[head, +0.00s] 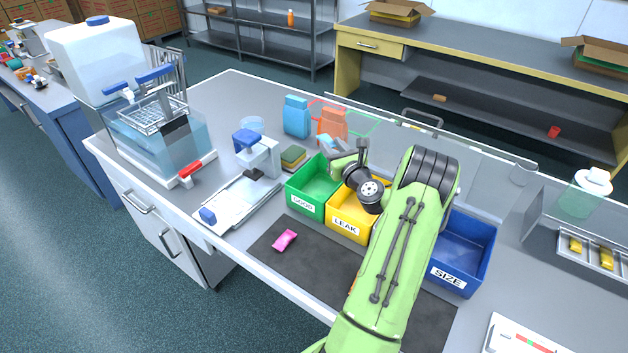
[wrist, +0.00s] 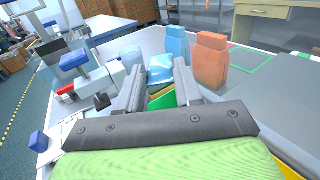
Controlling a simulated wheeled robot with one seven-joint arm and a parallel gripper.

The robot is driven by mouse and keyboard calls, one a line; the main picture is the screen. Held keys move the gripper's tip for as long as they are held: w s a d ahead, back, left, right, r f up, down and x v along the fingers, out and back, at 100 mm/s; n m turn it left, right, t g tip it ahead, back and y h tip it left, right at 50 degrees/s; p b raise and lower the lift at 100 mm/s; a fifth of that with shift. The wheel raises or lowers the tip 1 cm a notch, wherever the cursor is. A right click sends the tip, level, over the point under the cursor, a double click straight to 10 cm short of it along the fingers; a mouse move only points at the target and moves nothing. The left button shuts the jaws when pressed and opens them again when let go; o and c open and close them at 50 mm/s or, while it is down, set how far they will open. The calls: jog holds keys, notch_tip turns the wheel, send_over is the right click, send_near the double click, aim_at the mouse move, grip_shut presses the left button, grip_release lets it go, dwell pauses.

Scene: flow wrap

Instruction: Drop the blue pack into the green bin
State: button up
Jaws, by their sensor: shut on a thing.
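The blue pack (wrist: 160,74) is a shiny light-blue pouch between my fingertips in the wrist view. My gripper (wrist: 158,82) is shut on it. In the head view my gripper (head: 338,148) is raised above the back of the green bin (head: 306,203), which is labelled GOOD. The pack is mostly hidden there by the gripper. Part of the green bin (wrist: 166,101) shows below the pack between the fingers in the wrist view.
A yellow bin (head: 351,224) labelled LEAK stands right of the green one, and a blue bin (head: 449,276) labelled SIZE further right. A blue pouch (head: 296,117) and an orange pouch (head: 332,122) stand behind. A pink pack (head: 285,240) lies on the dark mat (head: 290,266).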

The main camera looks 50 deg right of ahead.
jog(key=f+b, duration=0.5)
jog(key=shift+s+a+f+b, duration=0.2)
jog(key=shift+s+f+b, duration=0.1)
jog(key=o, duration=1.2)
jog(key=shift+c, duration=0.2)
jog(key=v, duration=1.6)
jog(key=shift+d+b, duration=0.1)
jog(key=shift+b, duration=0.3)
